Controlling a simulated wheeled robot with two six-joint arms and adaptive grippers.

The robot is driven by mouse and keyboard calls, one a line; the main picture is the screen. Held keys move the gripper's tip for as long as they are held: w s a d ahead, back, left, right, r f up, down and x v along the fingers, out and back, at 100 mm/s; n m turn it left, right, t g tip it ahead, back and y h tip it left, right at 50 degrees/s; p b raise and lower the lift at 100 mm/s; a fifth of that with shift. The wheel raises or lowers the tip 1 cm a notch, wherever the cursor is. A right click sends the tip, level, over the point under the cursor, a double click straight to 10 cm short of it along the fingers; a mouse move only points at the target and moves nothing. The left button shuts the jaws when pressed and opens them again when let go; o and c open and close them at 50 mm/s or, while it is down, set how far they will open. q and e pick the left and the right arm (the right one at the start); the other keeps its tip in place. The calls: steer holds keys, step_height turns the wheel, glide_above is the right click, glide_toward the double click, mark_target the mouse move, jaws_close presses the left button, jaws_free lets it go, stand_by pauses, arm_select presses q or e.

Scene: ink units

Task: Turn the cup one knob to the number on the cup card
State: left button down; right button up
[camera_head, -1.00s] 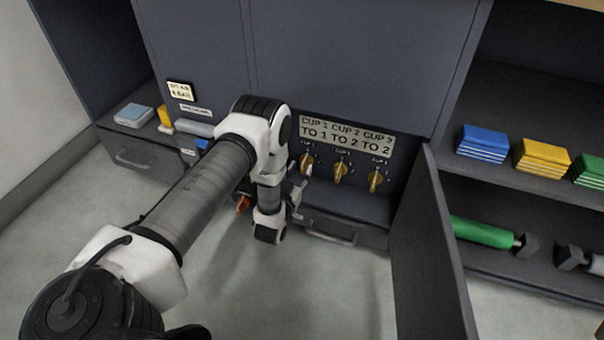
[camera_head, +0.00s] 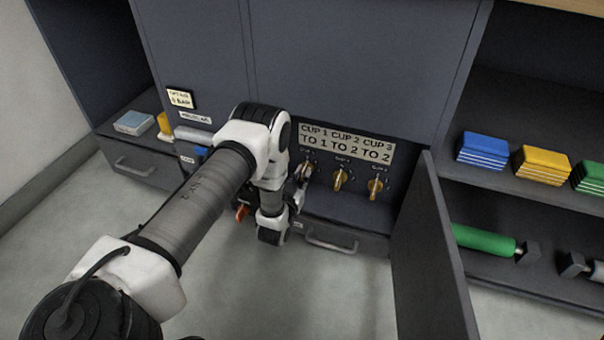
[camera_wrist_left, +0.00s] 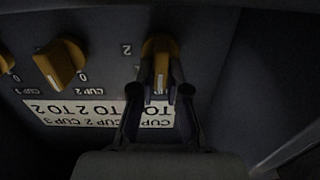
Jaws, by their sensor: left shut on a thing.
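The cup card (camera_head: 346,142) is a pale plate above the knobs. It reads CUP 1 TO 1, CUP 2 TO 2, CUP 3 TO 2. The cup one knob (camera_head: 306,169) is the leftmost of three yellow knobs. In the left wrist view, which is upside down, this knob (camera_wrist_left: 160,48) is at the right, its pale pointer line running straight down the picture. My left gripper (camera_wrist_left: 160,91) is shut on it, a finger on each side. In the head view the left gripper (camera_head: 301,184) partly covers the knob. My right gripper is not in view.
The cup two knob (camera_head: 340,179) and cup three knob (camera_head: 375,188) stand close to the right. An open door panel (camera_head: 434,250) stands right of the knobs. A drawer with a handle (camera_head: 331,242) lies below. Shelves at right hold coloured blocks (camera_head: 483,148) and a green roller (camera_head: 482,236).

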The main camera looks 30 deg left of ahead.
arm_select(q)
steer(key=m+p, duration=0.1)
steer(key=m, duration=0.1)
steer(key=m+p, duration=0.2)
steer(key=shift+d+r, duration=0.15)
steer(key=shift+d, duration=0.05)
steer(key=m+p, duration=0.2)
steer(key=m, duration=0.1)
steer(key=shift+d, duration=0.1)
steer(key=shift+f+m+p, duration=0.3)
steer(key=shift+m+p, duration=0.05)
steer(key=shift+m, duration=0.35)
steer(key=c, duration=1.2)
jaws_free()
steer(key=shift+o, duration=0.2)
steer(key=v, duration=1.2)
